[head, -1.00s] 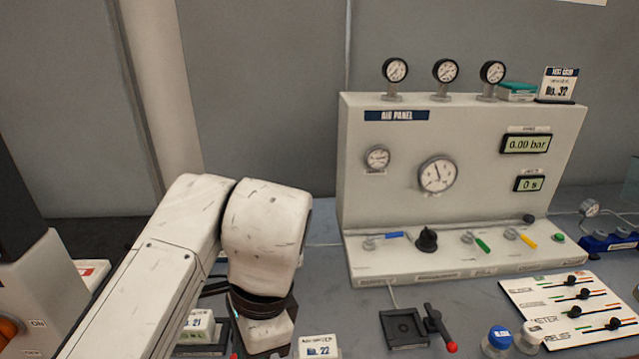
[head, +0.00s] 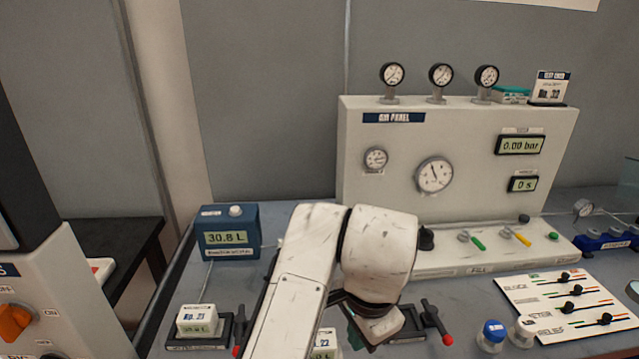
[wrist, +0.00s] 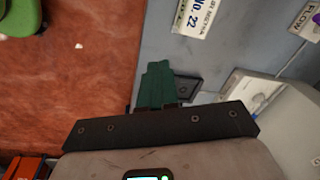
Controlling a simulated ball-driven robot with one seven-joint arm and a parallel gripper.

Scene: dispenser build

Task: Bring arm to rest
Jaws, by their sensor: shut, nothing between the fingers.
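My white arm (head: 300,270) reaches forward over the bench in the head view, its end bent down in front of the air panel (head: 480,130). My gripper (wrist: 157,85) shows in the wrist view with its green fingers together and nothing between them. In the head view only a sliver of green shows below the wrist, and the fingertips are mostly hidden. In the wrist view the gripper is over the bench edge, with a reddish-brown floor to the left and a tag reading No. 22 (wrist: 197,17) beyond.
A blue meter (head: 228,232) reading 30.8 L and a block labelled No. 21 (head: 197,320) stand left of my arm. A red-tipped lever (head: 437,322), a blue-capped jar (head: 491,336) and a slider board (head: 570,300) are to the right. A cabinet with an orange knob (head: 15,322) stands far left.

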